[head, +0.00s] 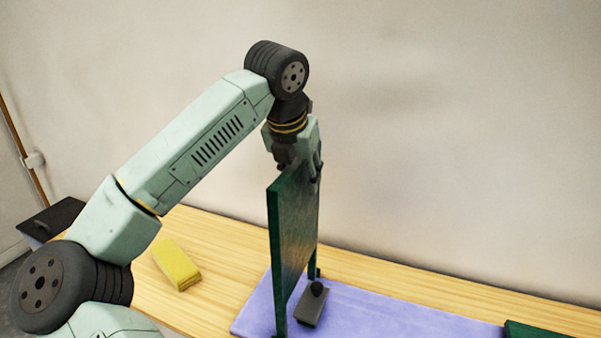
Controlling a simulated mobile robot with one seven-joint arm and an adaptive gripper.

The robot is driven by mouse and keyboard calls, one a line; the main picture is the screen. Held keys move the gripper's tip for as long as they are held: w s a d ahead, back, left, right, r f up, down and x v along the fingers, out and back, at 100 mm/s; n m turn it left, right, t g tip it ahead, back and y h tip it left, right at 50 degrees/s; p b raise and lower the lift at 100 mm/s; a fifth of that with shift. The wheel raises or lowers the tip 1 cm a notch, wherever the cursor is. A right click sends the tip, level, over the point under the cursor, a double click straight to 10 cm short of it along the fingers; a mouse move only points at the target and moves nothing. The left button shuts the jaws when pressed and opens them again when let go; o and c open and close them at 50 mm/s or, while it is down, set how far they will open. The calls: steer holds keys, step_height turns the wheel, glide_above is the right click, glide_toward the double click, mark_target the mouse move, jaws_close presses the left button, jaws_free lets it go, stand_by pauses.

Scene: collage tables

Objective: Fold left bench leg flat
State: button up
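A dark green upright panel (296,225), which looks like the left bench leg, stands on a purple mat (420,318), seen nearly edge-on. It appears upright, with its lower front corner cut off by the picture's bottom edge. My gripper (301,168) points down at the panel's top edge, with fingers showing near the left and right of it. Whether the fingers touch or clamp the panel cannot be told from this view.
A small dark block with a round knob (312,304) lies on the mat just right of the panel. A yellow block (176,264) lies on the wooden table (222,240) to the left. Another green piece (535,330) shows at the bottom right. A pale wall stands behind.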

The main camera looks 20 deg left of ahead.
steer(key=shift+c, duration=0.2)
jaws_close()
stand_by(0.3)
stand_by(0.4)
